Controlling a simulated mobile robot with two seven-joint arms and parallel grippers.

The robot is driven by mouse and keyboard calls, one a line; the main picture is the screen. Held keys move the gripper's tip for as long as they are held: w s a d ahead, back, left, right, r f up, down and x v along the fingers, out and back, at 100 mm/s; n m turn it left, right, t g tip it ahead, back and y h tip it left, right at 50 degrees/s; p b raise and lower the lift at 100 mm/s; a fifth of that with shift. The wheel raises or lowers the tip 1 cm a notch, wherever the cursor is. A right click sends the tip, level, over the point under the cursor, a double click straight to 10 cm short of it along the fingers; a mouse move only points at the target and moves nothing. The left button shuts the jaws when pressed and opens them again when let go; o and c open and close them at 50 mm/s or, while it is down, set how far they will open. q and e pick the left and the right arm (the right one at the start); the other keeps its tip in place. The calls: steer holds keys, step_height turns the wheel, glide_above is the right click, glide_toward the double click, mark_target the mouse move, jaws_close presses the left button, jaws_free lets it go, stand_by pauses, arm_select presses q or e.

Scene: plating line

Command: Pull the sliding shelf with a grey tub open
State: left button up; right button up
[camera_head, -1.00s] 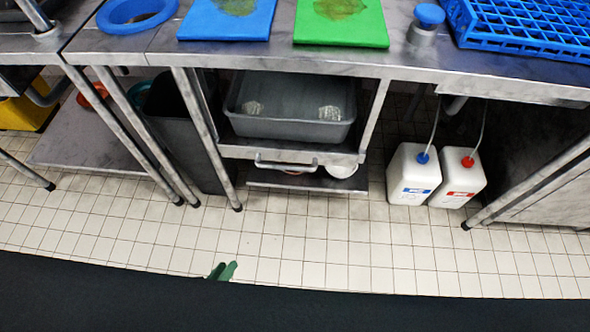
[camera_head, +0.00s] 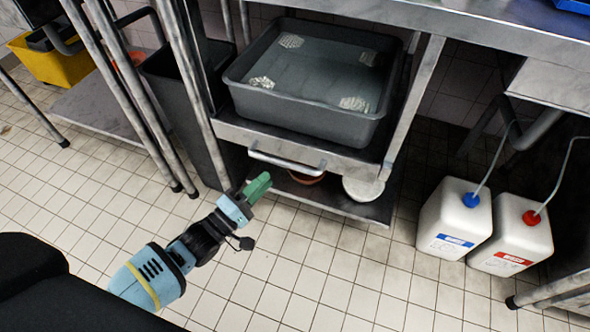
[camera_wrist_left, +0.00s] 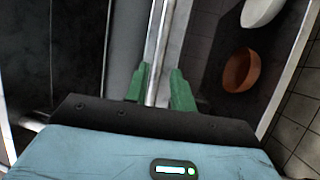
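The sliding shelf (camera_head: 228,130) is a metal shelf under the worktable, with a bar handle (camera_head: 287,163) along its front. A grey tub (camera_head: 300,118) with pale patterned patches in it sits on the shelf. My left gripper (camera_head: 259,186) has green fingers and is just below and in front of the handle's left end. In the left wrist view the two fingers (camera_wrist_left: 160,88) stand apart, with a metal bar at the shelf front (camera_wrist_left: 160,45) running between them in the picture. I cannot tell whether they touch it. My right gripper is not in view.
A lower shelf (camera_head: 345,205) holds a brown bowl (camera_head: 306,177) and a white bowl (camera_head: 363,190). A dark bin (camera_head: 185,95) and table legs stand left. Two white canisters (camera_head: 448,225) (camera_head: 515,245) stand right. The tiled floor in front is clear.

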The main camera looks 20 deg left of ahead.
mark_target(284, 162)
arm_select(q)
steer(key=shift+w, duration=0.1)
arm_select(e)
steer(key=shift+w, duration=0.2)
